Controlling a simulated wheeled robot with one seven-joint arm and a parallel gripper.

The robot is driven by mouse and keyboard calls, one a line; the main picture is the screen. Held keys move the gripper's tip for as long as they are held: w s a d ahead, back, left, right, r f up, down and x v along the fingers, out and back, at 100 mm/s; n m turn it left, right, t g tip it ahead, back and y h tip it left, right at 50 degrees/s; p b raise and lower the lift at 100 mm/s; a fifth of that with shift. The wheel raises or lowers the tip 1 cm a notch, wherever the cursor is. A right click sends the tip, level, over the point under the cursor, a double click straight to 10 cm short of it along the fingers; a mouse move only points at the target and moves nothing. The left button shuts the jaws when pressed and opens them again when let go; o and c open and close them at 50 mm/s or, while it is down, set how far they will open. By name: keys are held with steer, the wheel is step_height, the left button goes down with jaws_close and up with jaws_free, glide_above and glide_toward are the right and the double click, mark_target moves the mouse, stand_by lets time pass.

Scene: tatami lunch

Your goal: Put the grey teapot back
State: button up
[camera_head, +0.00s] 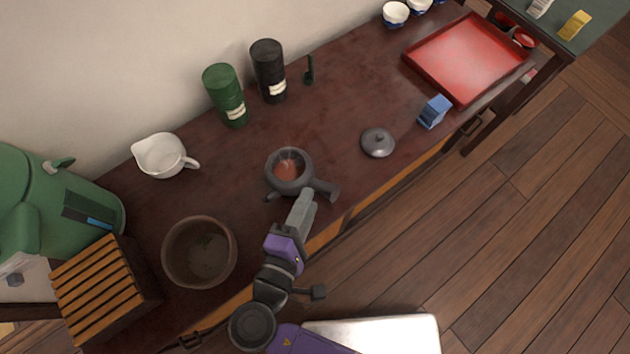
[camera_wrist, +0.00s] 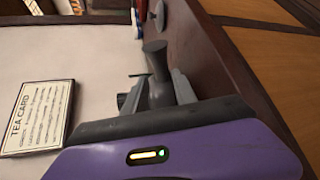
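The grey teapot (camera_head: 273,172) is on the dark counter in the head view, with no lid on and reddish-brown content inside. Its side handle (camera_head: 327,189) points right. The grey lid (camera_head: 378,143) lies apart to the right. My gripper (camera_head: 307,197) reaches up from below to the teapot's handle. In the wrist view, the fingers (camera_wrist: 160,92) are on both sides of the grey handle (camera_wrist: 155,62) and look shut on it. The teapot's body is mostly hidden there.
A white pitcher (camera_head: 160,157), brown bowl (camera_head: 172,257), green canister (camera_head: 222,92) and black canister (camera_head: 268,68) stand around the teapot. A blue box (camera_head: 434,111) and red tray (camera_head: 412,62) are farther right. A tea card (camera_wrist: 38,115) shows in the wrist view.

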steer(key=shift+v, duration=1.45)
